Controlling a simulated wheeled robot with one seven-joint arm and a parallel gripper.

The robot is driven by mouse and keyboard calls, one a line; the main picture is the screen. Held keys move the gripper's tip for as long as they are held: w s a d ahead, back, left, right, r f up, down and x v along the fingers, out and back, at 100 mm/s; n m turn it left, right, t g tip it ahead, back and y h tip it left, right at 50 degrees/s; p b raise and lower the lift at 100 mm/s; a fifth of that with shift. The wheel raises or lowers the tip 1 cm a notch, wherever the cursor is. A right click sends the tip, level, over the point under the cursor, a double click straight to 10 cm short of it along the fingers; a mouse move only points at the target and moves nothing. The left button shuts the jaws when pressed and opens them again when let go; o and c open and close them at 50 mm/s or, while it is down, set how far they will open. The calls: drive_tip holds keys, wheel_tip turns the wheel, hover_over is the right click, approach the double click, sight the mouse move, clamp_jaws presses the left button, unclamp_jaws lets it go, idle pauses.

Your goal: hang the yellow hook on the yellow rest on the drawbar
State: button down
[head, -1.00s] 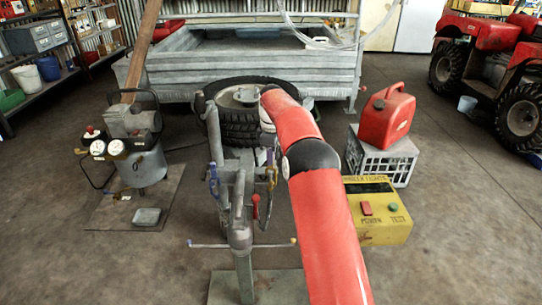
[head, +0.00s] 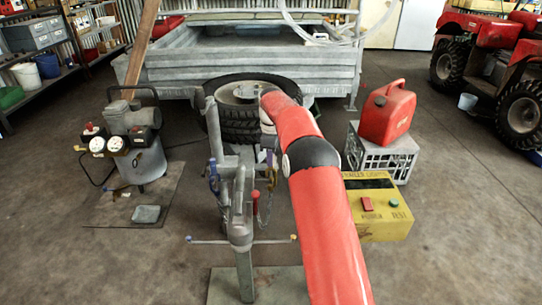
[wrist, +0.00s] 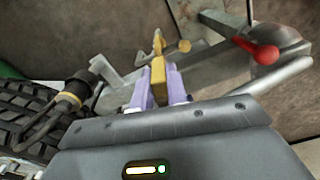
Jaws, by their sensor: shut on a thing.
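My gripper (wrist: 160,88) has purple fingertips and is shut on the yellow hook (wrist: 158,68), whose thin end sticks out beyond the fingers in the wrist view. A yellow-tipped peg (wrist: 184,46), which looks like the yellow rest, shows just right of the hook's end; hook and peg appear apart, but the depth between them is unclear. The grey drawbar (wrist: 222,66) lies behind them. In the head view the gripper (head: 269,162) is small and partly hidden by my red arm, just right of the drawbar post (head: 240,205). The hook's tip cannot be made out there.
A red handle (wrist: 258,50) juts from the drawbar close to the hook. A blue hook (head: 214,180) hangs at the left. A thin crossbar (head: 215,241) has blue and yellow ends. A yellow test box (head: 385,228) and crate (head: 385,160) stand to the right.

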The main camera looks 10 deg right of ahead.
drive_tip(key=shift+f+b, duration=0.3)
drive_tip(key=shift+f, duration=0.6)
drive_tip(key=c, duration=0.8)
unclamp_jaws()
drive_tip(key=shift+c, duration=0.2)
drive_tip(key=shift+r+p, duration=0.75)
drive_tip(key=shift+r, duration=3.75)
